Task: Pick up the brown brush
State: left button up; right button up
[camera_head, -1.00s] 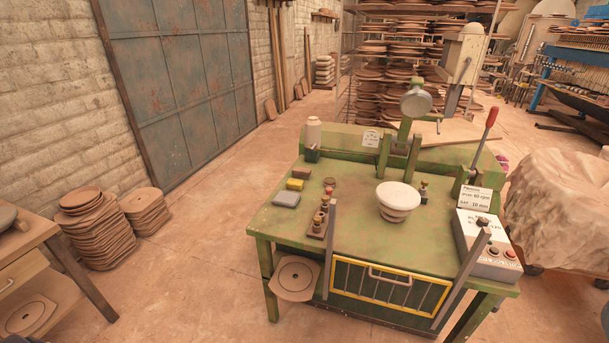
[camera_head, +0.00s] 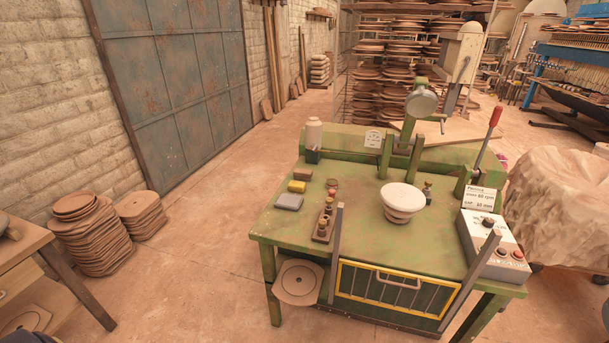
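A small brown block (camera_head: 303,174), which may be the brown brush, lies near the back left of the green machine table (camera_head: 350,215). It is too small for me to make out bristles. A yellow block (camera_head: 297,187) and a grey block (camera_head: 289,202) lie in front of it in a row. Nothing touches the brown block from above. Neither of my grippers can be made out in the head view.
A white bowl-shaped piece (camera_head: 403,198) stands at the table's middle. A rack of small knobbed tools (camera_head: 323,228) stands at the front left. A pale bottle (camera_head: 314,132) stands behind the blocks. Stacked discs (camera_head: 92,232) stand left; floor between is clear.

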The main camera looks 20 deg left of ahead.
aim_at(299, 174)
jog(key=j+z, duration=0.2)
jog(key=j, duration=0.35)
jog(key=j+z, duration=0.15)
jog(key=j, duration=0.4)
jog(key=j+z, duration=0.2)
jog(key=j, duration=0.35)
jog(key=j+z, duration=0.15)
jog(key=j, duration=0.4)
jog(key=k+j+z, duration=0.2)
jog(key=j, duration=0.35)
jog(key=j+z, duration=0.15)
jog(key=j, duration=0.4)
